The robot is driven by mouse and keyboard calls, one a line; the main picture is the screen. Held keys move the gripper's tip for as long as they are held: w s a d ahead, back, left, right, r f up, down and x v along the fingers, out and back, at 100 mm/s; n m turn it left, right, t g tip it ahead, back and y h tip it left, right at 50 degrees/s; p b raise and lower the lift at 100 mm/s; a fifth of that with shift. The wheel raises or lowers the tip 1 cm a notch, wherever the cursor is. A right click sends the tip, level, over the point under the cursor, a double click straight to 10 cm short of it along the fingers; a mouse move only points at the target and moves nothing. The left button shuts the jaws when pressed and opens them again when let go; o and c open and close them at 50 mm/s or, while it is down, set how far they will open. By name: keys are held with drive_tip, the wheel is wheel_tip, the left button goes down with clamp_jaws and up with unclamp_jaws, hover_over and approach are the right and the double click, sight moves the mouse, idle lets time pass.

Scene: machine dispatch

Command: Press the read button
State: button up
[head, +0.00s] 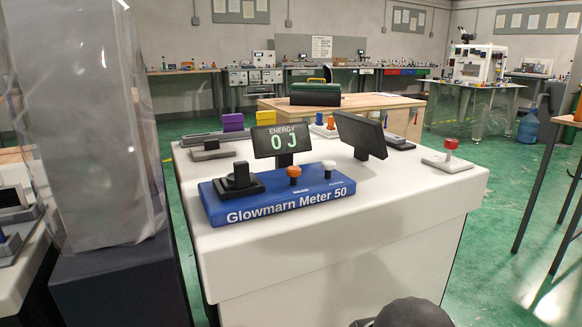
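A blue device marked "Glowmarn Meter 50" (285,205) sits on the front left of the white counter. An orange button (294,172) and a white button (329,167) stand up from its top. Small labels lie below them, too small to read for certain, so I cannot tell which is the read button. A black stand (241,178) is at the device's left end. A black display (283,140) behind it reads "ENERGY 0 J". My gripper is not in view. A dark rounded part of my own body shows at the bottom edge.
The white counter (345,245) is clear in front of the device. A second dark display (361,135) stands at right, turned away. A red-knobbed device (449,155) sits at the right edge. A tall transparent column (90,120) rises close on the left.

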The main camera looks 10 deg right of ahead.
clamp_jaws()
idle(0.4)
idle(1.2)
